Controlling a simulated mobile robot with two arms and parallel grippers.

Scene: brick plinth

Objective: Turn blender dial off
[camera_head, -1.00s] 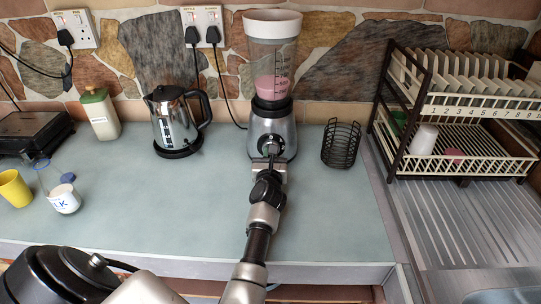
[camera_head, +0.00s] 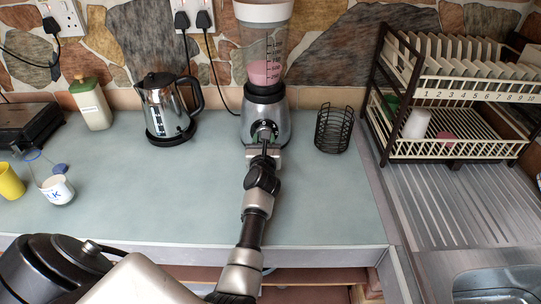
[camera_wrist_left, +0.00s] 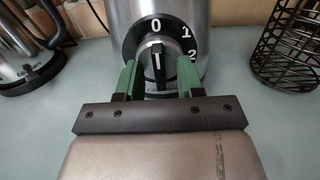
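The blender (camera_head: 266,115) stands at the back of the counter with a clear jug holding pink liquid. Its dial (camera_wrist_left: 157,40) faces me in the left wrist view, a black ring with white 0, 1 and 2. The knob stands about upright there, its white line just below the 0. My left gripper (camera_wrist_left: 158,78) is open, its green fingers on either side of the knob's lower part with visible gaps. In the head view, my left gripper (camera_head: 264,138) is at the blender's front and hides part of the dial. My right gripper is not in view.
A kettle (camera_head: 168,108) stands left of the blender and a black wire basket (camera_head: 333,130) right of it. A dish rack (camera_head: 450,148) is farther right. A mug (camera_head: 57,190) and yellow cup (camera_head: 10,182) sit at the left. The counter's middle is clear.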

